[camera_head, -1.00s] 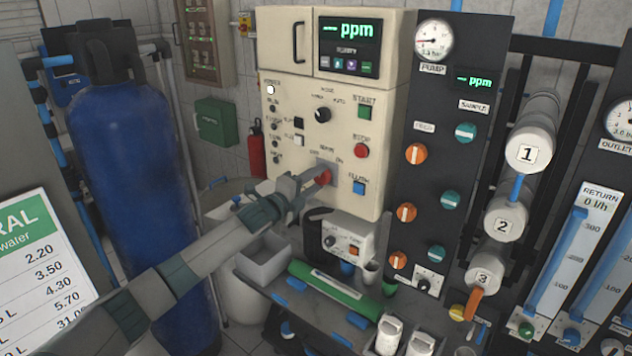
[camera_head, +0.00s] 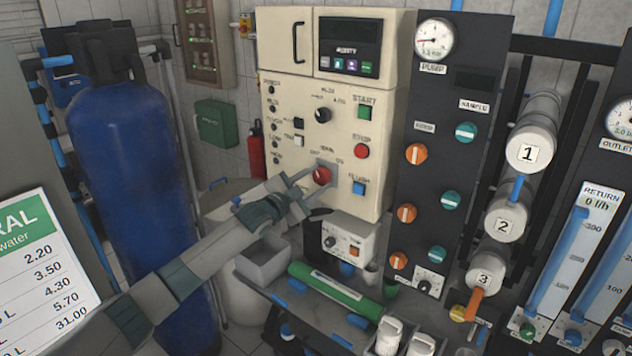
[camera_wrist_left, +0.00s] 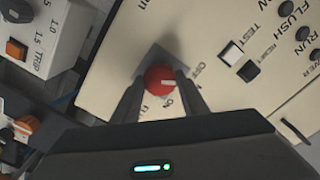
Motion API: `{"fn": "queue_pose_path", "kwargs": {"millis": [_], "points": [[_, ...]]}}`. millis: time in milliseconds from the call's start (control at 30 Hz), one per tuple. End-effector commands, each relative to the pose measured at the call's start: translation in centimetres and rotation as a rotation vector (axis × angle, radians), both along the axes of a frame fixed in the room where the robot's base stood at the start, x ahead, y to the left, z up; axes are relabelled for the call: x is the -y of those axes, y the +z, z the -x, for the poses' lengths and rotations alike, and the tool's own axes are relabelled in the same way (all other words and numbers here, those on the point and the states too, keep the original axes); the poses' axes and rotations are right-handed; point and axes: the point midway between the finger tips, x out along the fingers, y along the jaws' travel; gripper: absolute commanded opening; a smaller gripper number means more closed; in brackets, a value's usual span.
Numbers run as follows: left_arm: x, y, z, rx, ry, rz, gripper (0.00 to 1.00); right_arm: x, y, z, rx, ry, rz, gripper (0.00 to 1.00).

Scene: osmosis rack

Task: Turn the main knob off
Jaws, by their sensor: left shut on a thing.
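The red main knob (camera_head: 321,175) sits on a grey plate low on the cream control box (camera_head: 285,60). In the left wrist view the knob (camera_wrist_left: 159,80) lies between the two fingers of my left gripper (camera_wrist_left: 158,95). Its white pointer mark points toward the OFF lettering. My left gripper (camera_head: 313,188) is shut on the knob, with the arm reaching in from the lower left. The ppm display (camera_head: 350,34) on the box is dark. My right gripper is not in view.
A START button (camera_head: 365,112), a red STOP button (camera_head: 361,151) and a blue button (camera_head: 358,188) sit right of the knob. A small box with an orange switch (camera_head: 347,240) is just below. A blue tank (camera_head: 135,190) stands left, beyond my arm.

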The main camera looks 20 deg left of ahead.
Motion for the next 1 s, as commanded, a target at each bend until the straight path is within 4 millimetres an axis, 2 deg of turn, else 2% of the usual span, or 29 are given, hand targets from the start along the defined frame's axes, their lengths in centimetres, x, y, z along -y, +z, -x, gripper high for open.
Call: {"fn": "queue_pose_path", "kwargs": {"millis": [400, 867, 900, 967, 1000], "points": [[-0.07, -0.15, 0.01, -0.072, 0.001, 0.194, 0.17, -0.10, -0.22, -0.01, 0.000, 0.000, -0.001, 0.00], [-0.05, -0.19, 0.02, -0.080, 0.001, 0.213, 0.17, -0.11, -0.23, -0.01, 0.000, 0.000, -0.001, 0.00], [-0.05, -0.20, 0.02, -0.080, 0.001, 0.213, 0.42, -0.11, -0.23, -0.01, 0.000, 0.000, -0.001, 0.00], [-0.04, -0.20, 0.02, -0.080, 0.001, 0.212, 0.56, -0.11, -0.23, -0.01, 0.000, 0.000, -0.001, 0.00], [-0.04, -0.18, 0.02, -0.080, 0.001, 0.212, 0.59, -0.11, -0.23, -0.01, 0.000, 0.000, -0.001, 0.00]]}}
